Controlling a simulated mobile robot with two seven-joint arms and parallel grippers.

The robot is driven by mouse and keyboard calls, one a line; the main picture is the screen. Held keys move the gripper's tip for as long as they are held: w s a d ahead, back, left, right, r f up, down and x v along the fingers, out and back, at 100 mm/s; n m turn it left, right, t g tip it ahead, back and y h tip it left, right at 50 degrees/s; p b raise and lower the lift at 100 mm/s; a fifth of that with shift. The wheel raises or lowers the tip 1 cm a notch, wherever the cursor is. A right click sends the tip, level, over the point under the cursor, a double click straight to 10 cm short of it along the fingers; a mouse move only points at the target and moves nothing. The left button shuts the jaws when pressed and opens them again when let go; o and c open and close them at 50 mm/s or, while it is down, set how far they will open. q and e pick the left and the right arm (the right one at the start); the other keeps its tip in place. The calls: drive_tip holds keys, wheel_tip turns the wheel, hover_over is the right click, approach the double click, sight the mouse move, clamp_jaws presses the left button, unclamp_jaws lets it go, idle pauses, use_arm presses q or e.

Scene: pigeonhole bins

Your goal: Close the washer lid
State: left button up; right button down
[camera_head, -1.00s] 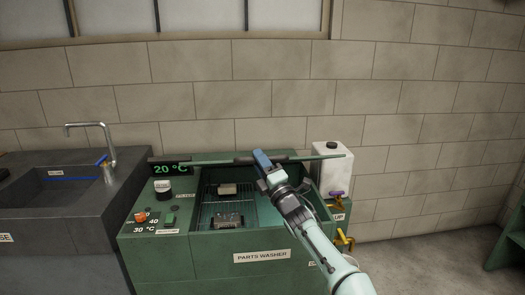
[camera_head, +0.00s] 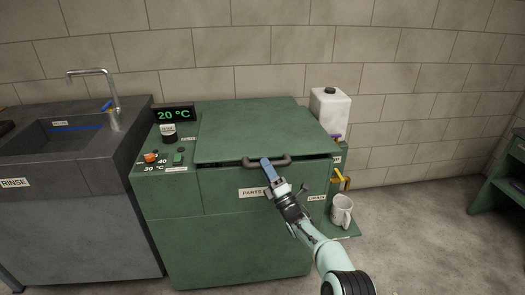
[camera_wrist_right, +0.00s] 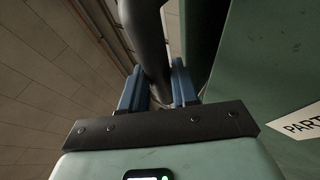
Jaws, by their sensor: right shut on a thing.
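The green washer lid (camera_head: 255,130) lies almost flat over the parts washer (camera_head: 240,240) in the head view and hides the basin. A dark gap shows under its front edge, so it looks slightly raised. My right gripper (camera_head: 267,166) is at the front of the lid, shut on the dark lid handle (camera_head: 282,160). In the right wrist view the handle (camera_wrist_right: 148,40) passes between the blue fingers of the right gripper (camera_wrist_right: 158,85). My left gripper is not in view.
A control panel with an orange knob (camera_head: 151,157) and a 20 °C display (camera_head: 174,114) is left of the lid. A white canister (camera_head: 329,108) stands behind right. A sink (camera_head: 65,140) is at left.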

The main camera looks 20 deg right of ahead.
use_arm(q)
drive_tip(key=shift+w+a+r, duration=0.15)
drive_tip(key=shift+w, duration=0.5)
use_arm(e)
drive_tip(key=shift+w+d+f+y, duration=0.1)
drive_tip(key=shift+f+y, duration=0.05)
drive_tip(key=shift+f, duration=0.75)
drive_tip(key=shift+d+f+y, duration=0.1)
drive_tip(key=shift+f+y, duration=0.05)
drive_tip(key=shift+f, duration=0.75)
drive_tip(key=c, duration=1)
unclamp_jaws()
drive_tip(key=shift+w+a, duration=0.1)
drive_tip(key=shift+o, duration=0.5)
drive_tip(key=shift+w+f, duration=0.15)
drive_tip(key=shift+w, duration=0.1)
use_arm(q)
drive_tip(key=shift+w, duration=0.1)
